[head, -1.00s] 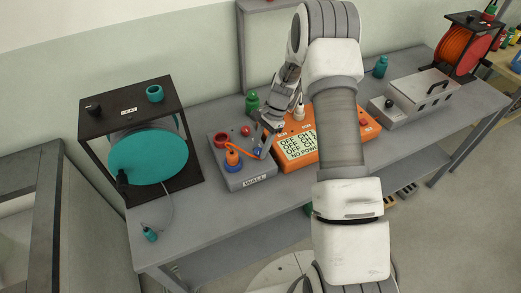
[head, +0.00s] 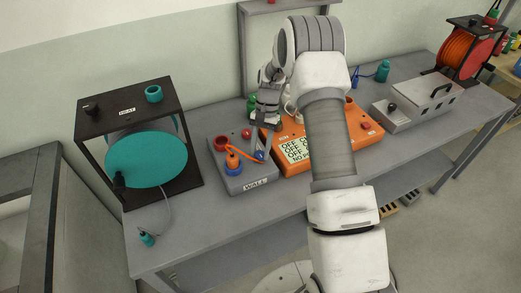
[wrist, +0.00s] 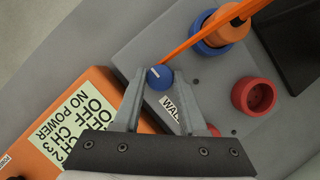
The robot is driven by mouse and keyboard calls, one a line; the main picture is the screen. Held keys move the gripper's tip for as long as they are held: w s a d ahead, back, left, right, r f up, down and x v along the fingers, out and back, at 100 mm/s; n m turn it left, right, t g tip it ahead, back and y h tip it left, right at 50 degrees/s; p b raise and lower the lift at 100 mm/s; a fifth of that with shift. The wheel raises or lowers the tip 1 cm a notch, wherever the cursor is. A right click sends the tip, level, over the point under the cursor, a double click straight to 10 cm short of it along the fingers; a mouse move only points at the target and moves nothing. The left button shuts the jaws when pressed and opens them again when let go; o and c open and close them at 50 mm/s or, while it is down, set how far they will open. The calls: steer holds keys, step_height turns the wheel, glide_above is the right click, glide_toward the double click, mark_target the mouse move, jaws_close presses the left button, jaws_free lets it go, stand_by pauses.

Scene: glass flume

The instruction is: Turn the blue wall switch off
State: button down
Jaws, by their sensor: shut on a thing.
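The blue wall switch (wrist: 159,77) is a small round knob with a white mark, on the grey WALL box (head: 226,178). In the head view the switch (head: 260,156) is at the box's right side, partly covered by my gripper (head: 258,149). In the wrist view my gripper (wrist: 161,80) has one finger on each side of the knob and is shut on it.
An orange plug (head: 232,160) with an orange cable sits in a blue socket on the box, close to the switch. A red socket (head: 221,143) is behind it. The orange meter (head: 318,158) reading NO POWER stands right beside the box. A heat drum (head: 147,159) stands left.

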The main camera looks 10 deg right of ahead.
stand_by(0.3)
steer(key=shift+c, duration=2.3)
jaws_free()
steer(key=v, duration=1.7)
steer(key=shift+r, duration=0.3)
steer(key=shift+a, duration=0.1)
